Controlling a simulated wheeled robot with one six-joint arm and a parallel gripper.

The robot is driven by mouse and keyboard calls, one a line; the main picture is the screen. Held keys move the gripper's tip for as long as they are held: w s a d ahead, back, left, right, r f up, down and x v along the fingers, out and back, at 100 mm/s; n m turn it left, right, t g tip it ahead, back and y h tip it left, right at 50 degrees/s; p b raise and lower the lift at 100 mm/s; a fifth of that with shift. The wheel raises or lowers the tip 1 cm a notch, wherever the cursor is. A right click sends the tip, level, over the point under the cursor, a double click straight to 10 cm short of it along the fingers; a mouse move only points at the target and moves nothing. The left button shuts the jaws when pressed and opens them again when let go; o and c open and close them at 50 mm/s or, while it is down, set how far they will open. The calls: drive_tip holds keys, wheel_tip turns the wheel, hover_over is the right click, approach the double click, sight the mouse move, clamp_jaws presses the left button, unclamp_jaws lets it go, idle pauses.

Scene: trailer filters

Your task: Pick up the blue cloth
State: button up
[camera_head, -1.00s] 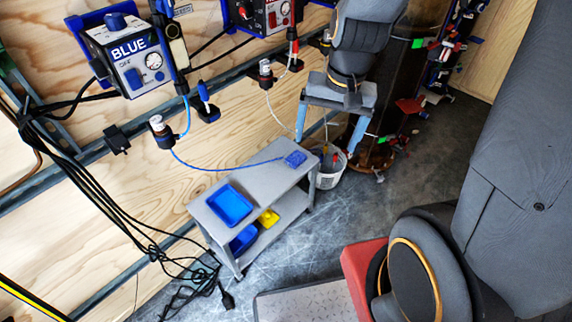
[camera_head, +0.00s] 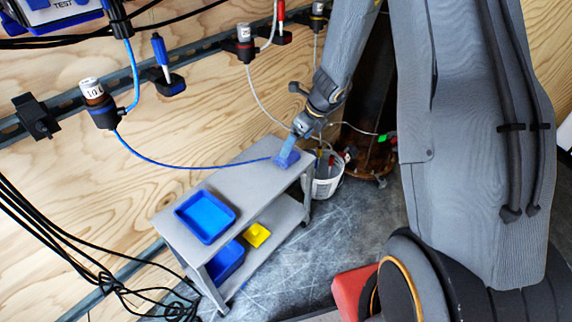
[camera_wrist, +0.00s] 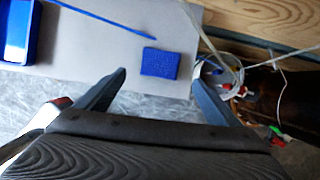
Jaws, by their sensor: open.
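The blue cloth (camera_head: 284,161) is a small, textured blue rectangle lying flat at the right end of the grey cart's top (camera_head: 240,182). It shows whole in the wrist view (camera_wrist: 160,63), near the cart's edge. My gripper (camera_head: 291,146) comes down over that end of the cart, and its fingers hide part of the cloth in the head view. In the wrist view my gripper (camera_wrist: 158,70) is open, with one finger to each side of the cloth and nothing held. I cannot tell how far above the cloth the fingertips are.
A blue tray (camera_head: 181,211) stands on the cart's left part. A blue bin (camera_head: 226,262) and a yellow one (camera_head: 257,235) sit on the lower shelf. A thin blue line (camera_head: 200,167) runs from the wall to near the cloth. A white bucket (camera_head: 324,187) stands right of the cart.

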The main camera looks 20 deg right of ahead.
sight(289, 156)
drive_tip(key=shift+x, duration=0.9)
drive_tip(key=b+x, duration=0.3)
drive_tip(key=x, duration=0.3)
drive_tip(key=shift+f, duration=0.3)
drive_tip(key=shift+c, duration=0.2)
drive_tip(key=c, duration=1.1)
